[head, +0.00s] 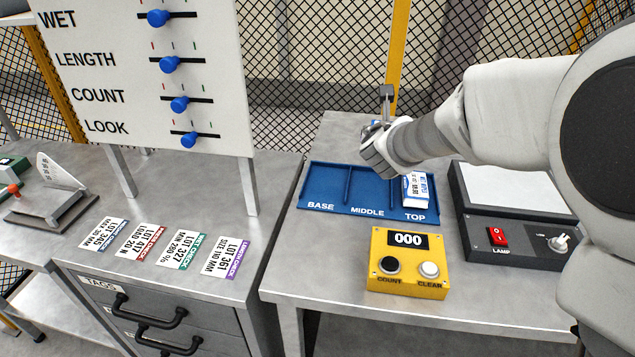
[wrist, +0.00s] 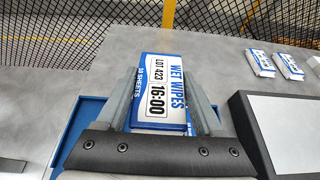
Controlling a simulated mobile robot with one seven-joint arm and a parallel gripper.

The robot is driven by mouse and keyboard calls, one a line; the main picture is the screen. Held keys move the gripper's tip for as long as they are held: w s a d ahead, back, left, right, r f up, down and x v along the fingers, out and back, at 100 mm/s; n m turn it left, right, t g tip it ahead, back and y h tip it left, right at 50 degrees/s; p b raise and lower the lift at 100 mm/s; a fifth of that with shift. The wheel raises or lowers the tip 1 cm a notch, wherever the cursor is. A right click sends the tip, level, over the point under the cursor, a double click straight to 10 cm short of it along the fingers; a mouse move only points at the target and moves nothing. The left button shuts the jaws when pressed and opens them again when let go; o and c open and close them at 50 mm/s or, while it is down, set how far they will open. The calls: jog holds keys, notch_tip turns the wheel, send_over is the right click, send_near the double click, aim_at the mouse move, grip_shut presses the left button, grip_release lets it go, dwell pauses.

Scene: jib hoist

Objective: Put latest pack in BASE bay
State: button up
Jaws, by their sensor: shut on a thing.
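My gripper (wrist: 163,82) is shut on a white and blue wet wipes pack (wrist: 168,78), which stands out between its fingers. Its label reads LOT 423, 16:00, 30 SHEETS. In the head view my gripper (head: 386,108) is above the far edge of the blue tray (head: 336,205), and the held pack is mostly hidden behind it. The tray has bays marked BASE, MIDDLE and TOP. Another white and blue pack (head: 418,188) lies in the TOP bay, its print too small to read. The BASE bay (head: 328,182) looks empty; the MIDDLE bay looks empty where visible.
A yellow counter box (head: 408,262) reading 000 stands before the tray. A lamp box (head: 515,220) is to its right. More packs (wrist: 260,62) lie on the bench at right in the wrist view. A slider board (head: 150,75) and lot tags (head: 186,250) are at left.

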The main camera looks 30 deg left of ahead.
send_over(327, 184)
notch_tip(327, 184, down, 7)
jog(key=shift+w+a+r, duration=0.1)
jog(key=shift+f+b, duration=0.6)
jog(key=shift+f, duration=1.45)
jog(key=shift+f+b, duration=0.2)
jog(key=shift+b, duration=0.1)
jog(key=o, duration=1.1)
jog(key=shift+r, duration=0.15)
jog(key=shift+r+p, duration=0.2)
jog(key=shift+p, duration=0.25)
jog(key=p+v, duration=0.1)
jog(key=v, duration=1.1)
jog(key=shift+f, duration=0.2)
